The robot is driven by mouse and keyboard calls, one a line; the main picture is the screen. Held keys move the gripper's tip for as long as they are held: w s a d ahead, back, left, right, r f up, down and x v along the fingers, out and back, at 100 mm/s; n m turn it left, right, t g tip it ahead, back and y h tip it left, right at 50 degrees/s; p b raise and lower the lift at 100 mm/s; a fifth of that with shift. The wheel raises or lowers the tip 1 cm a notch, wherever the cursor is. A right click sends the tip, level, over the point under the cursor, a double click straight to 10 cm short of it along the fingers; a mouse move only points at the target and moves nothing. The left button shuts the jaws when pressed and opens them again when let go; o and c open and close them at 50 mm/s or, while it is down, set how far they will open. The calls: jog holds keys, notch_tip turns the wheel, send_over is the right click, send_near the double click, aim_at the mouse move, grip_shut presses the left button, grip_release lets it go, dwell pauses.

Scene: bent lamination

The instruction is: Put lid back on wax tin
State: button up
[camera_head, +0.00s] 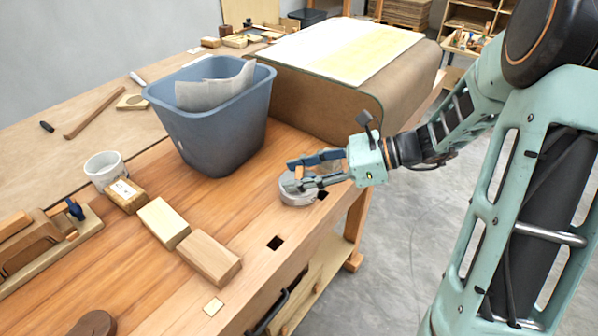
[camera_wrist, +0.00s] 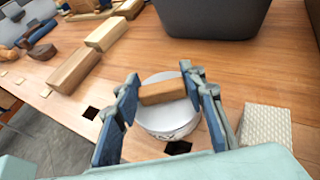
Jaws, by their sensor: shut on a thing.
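A round, pale grey-white wax tin (camera_head: 297,198) sits on the wooden bench near its right edge. It also shows in the wrist view (camera_wrist: 170,124), with dark marking on its side. A pale round top that looks like the lid (camera_wrist: 158,78) lies over the tin. A short wooden bar (camera_wrist: 163,92) crosses this top like a grip. My gripper (camera_head: 304,174) is over the tin, with its blue fingers shut on the ends of the bar. I cannot tell whether the lid is seated or slightly raised, as the fingers and bar cover part of the rim.
A blue-grey bin (camera_head: 215,125) with paper in it stands behind the tin. A large brown curved form (camera_head: 320,98) lies behind right. Wooden blocks (camera_head: 209,257) and a white pot (camera_head: 103,170) are at left. Square bench holes (camera_head: 275,243) lie near the tin.

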jog(key=shift+f, duration=0.25)
jog(key=o, duration=1)
jog(key=shift+r, duration=0.15)
jog(key=shift+r+p, duration=3.3)
jog(key=shift+r, duration=0.1)
